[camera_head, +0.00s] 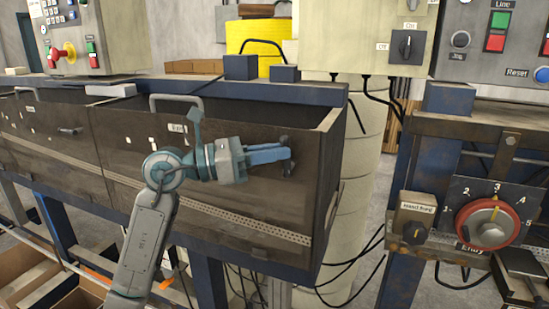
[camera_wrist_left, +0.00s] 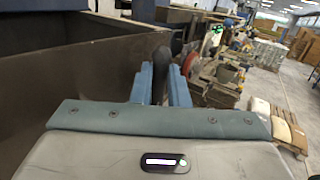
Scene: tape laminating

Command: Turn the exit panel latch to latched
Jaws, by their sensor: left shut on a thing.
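The panel with the latch (camera_head: 288,169) is a dark brown metal front (camera_head: 240,225) with a grey bar handle at its top and a small label. The latch is a small dark lever near the panel's right end, looking roughly upright, partly covered by the fingers. My left gripper (camera_head: 286,154) reaches it from the left and is shut on it. In the left wrist view the blue fingers (camera_wrist_left: 160,88) stand on both sides of the dark latch knob (camera_wrist_left: 161,62). My right gripper is not in view.
A similar panel (camera_head: 45,140) with its own dark lever (camera_head: 69,131) lies to the left. A red dial (camera_head: 487,221) and a selector box (camera_head: 414,219) stand at the right. Black cables (camera_head: 350,262) hang between the panel and the dial post.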

